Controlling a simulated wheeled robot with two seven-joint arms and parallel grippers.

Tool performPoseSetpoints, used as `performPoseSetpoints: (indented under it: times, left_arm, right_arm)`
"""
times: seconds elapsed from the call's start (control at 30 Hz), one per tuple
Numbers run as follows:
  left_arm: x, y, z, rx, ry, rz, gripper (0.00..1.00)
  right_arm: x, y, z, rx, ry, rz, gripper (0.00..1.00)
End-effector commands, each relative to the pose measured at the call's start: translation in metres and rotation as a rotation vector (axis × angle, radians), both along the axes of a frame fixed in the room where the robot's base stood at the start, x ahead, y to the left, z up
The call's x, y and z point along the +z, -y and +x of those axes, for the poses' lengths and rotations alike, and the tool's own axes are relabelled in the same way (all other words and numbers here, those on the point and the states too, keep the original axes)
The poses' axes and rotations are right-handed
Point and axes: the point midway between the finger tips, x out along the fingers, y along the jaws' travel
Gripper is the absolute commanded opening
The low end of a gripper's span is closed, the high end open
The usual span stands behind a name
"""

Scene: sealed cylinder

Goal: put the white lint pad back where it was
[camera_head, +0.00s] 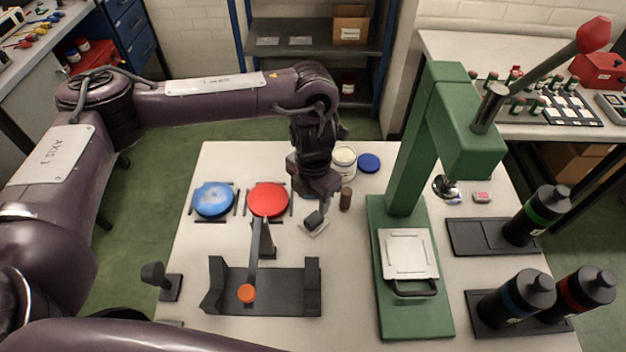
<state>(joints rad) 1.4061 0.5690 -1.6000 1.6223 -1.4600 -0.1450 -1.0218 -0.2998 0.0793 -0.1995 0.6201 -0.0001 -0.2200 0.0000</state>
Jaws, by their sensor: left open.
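A small white pad (320,230), which looks like the lint pad, lies on the light table just in front of the red disc's right side. A dark block-like piece covers part of it; I cannot tell whether this is a gripper finger or a separate thing. My left gripper (316,208) points down right above the pad and is open. Its fingertips are small and partly hidden, and I cannot tell whether they touch the pad. My right gripper is not in view.
Nearby are a blue disc (213,199), a red disc (268,199), a brown cylinder (346,199), an open white jar (343,163) and a blue lid (369,163). A black cradle (290,293) stands in front. A green press (388,312) and black bottles (517,297) stand right.

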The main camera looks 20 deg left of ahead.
Motion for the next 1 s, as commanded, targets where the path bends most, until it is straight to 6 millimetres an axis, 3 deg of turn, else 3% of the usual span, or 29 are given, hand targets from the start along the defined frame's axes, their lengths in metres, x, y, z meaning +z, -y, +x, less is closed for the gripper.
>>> performPoseSetpoints:
  times: [0.1,0.3,1.0]
  left_arm:
    - [0.025,0.000,0.001,-0.001,0.004,0.001,0.48]
    - [0.045,0.000,0.000,0.000,0.001,0.000,0.48]
    - [0.048,0.000,0.000,0.000,-0.001,0.000,0.48]
  right_arm:
    - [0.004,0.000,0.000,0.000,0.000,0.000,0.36]
    - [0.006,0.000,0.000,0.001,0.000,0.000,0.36]
    - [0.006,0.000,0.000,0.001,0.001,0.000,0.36]
